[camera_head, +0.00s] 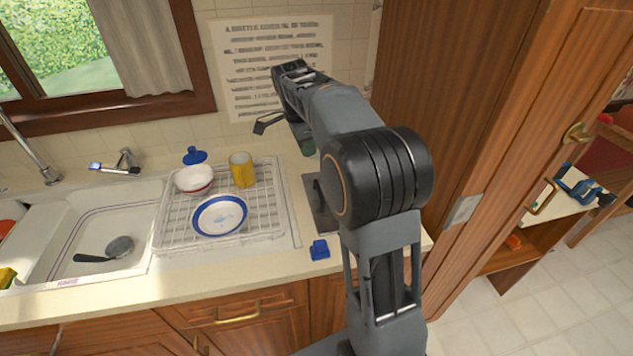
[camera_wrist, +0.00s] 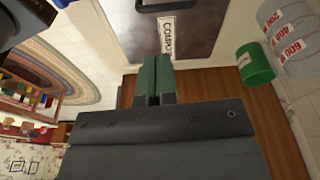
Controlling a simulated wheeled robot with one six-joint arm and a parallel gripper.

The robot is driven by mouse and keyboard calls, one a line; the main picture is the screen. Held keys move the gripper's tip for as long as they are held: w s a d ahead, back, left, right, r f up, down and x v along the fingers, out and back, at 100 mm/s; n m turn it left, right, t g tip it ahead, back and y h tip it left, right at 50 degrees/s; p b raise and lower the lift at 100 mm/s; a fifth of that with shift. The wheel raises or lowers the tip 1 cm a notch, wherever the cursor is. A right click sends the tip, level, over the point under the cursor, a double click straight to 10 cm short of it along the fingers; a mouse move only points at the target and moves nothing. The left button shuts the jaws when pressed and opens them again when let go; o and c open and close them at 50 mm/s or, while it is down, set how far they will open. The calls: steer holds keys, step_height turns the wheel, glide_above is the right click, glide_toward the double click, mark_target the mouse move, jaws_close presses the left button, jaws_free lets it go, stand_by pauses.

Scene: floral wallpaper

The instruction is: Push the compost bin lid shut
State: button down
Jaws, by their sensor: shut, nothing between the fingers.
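In the wrist view, a dark grey panel (camera_wrist: 195,22) with a pale border and a dark handle (camera_wrist: 154,5) lies at the top. A white label (camera_wrist: 167,36) reading COMPOST is by its near edge. My gripper (camera_wrist: 155,60) has its green-padded fingers together, empty, with the tips just below the label in the picture. I cannot tell whether they touch anything. In the head view, a dark plate (camera_head: 321,210) on the counter right of the dish rack is partly hidden by my arm. The lid's angle is not clear.
The dish rack (camera_head: 162,218) holds bowls and a yellow cup (camera_head: 242,170). A blue object (camera_head: 319,249) sits near the counter's front edge. In the wrist view, a green cylinder (camera_wrist: 256,63) and a clear measuring vessel (camera_wrist: 290,35) stand at the right.

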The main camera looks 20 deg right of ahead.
steer(key=m, duration=0.1)
glide_toward(319, 190)
steer(key=f, duration=0.3)
steer(key=d+f+p, duration=0.1)
steer(key=f, duration=0.3)
steer(key=shift+d, duration=0.15)
steer(key=shift+f, duration=0.2)
